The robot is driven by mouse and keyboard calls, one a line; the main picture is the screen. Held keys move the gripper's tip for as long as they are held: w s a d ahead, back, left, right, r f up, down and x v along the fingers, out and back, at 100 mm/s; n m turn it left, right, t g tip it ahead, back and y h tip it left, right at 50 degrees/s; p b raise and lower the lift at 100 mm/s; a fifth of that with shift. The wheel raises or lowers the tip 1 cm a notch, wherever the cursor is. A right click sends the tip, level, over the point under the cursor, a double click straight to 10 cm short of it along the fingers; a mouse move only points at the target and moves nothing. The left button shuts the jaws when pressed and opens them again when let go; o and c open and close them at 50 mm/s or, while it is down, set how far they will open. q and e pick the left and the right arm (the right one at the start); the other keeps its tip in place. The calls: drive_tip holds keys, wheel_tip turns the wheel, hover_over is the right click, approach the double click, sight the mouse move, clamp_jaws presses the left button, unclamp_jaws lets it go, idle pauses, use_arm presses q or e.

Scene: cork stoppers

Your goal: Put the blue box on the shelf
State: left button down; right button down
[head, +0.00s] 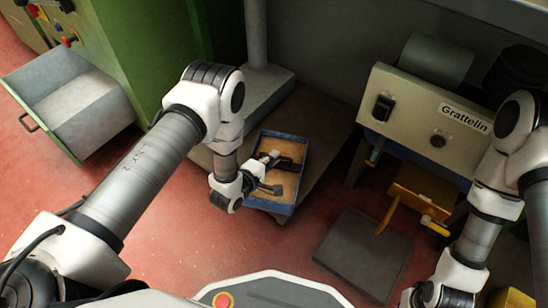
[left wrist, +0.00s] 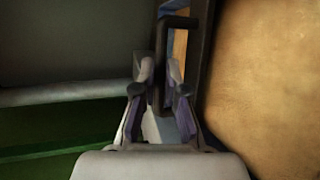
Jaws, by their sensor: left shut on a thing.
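The blue box (head: 269,206) is an open, shallow tray with a tan, cork-coloured inside, in the middle of the head view. A brown, board-like surface (head: 322,122) lies behind and under it in the picture; I cannot tell if they touch, or whether this board is the shelf. My left gripper (head: 269,172) is at the box, over its inside. In the left wrist view, the gripper (left wrist: 160,88) is shut on a dark handle-like frame (left wrist: 163,60) at the box's edge, with the tan inside to the right.
A grey machine labelled Grattelin (head: 425,112) stands at right, with a yellow part (head: 420,203) below it. A dark grey mat (head: 363,252) lies on the red floor. A grey bin (head: 72,100) juts from a green cabinet at left. A post (head: 257,35) stands behind the box.

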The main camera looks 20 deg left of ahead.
use_arm(q)
drive_tip(key=c, duration=1.2)
unclamp_jaws()
drive_tip(key=shift+f, duration=0.1)
drive_tip(key=s+a+r+m+g+y+p, duration=0.1)
drive_tip(key=s+a+m+g+p, duration=0.1)
drive_tip(key=s, duration=0.8)
drive_tip(key=s+a+r+m+g+y+p, duration=0.1)
drive_tip(key=s+a+m+g+y+p, duration=0.1)
drive_tip(key=s+a+m+g, duration=0.2)
drive_tip(key=s+a+r+m+g+y+p, duration=0.1)
drive_tip(key=s+m+g, duration=0.6)
drive_tip(key=s, duration=1.1)
drive_tip(key=shift+s+a+r+m+g+y+p, duration=0.15)
drive_tip(key=shift+a+m+g+y+p, duration=0.35)
drive_tip(key=shift+a+m, duration=0.55)
